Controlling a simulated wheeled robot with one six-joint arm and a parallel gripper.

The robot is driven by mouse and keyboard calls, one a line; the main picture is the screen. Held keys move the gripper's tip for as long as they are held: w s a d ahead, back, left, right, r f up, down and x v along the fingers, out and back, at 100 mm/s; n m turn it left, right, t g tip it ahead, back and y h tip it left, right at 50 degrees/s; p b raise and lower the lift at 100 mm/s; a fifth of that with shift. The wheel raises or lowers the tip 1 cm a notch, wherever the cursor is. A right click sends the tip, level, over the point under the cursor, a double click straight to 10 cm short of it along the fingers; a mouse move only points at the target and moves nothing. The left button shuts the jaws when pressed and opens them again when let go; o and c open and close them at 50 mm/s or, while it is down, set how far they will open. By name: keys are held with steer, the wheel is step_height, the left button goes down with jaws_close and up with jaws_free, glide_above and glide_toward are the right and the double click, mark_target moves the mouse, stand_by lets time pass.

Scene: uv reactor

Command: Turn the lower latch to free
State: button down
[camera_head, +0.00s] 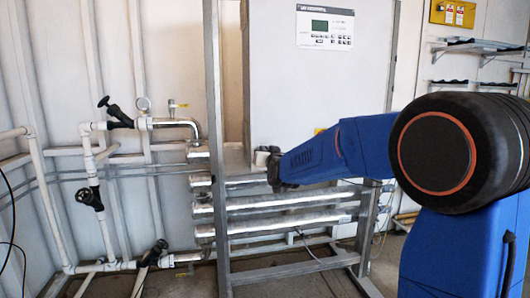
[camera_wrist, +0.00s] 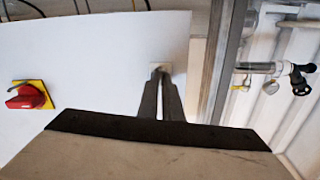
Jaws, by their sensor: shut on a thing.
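The white cabinet (camera_head: 275,90) carries a control panel with a small display in the head view. Its front also fills much of the wrist view (camera_wrist: 95,70). My gripper (camera_wrist: 160,72) has its two fingers close together at the cabinet's edge, shut on a small pale latch (camera_wrist: 165,67). The fingertips cover most of the latch, so its turned position cannot be told. In the head view my gripper (camera_head: 270,168) is at the cabinet's lower left, and my arm reaches in from the right. The latch is not clear there.
A metal frame (camera_head: 215,130) stands close beside my gripper. Steel tubes (camera_head: 285,203) run below it. White pipes with black-handled valves (camera_head: 90,198) stand at the left. A red knob (camera_wrist: 26,97) on a yellow plate sits on the cabinet front.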

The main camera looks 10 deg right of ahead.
steer(key=shift+d+f+m, duration=0.1)
steer(key=shift+f+m, duration=0.05)
steer(key=shift+m, duration=3.8)
steer(key=shift+d+f+m, duration=0.1)
steer(key=shift+m, duration=4.15)
steer(key=c, duration=1.9)
jaws_free()
steer(key=shift+c, duration=0.2)
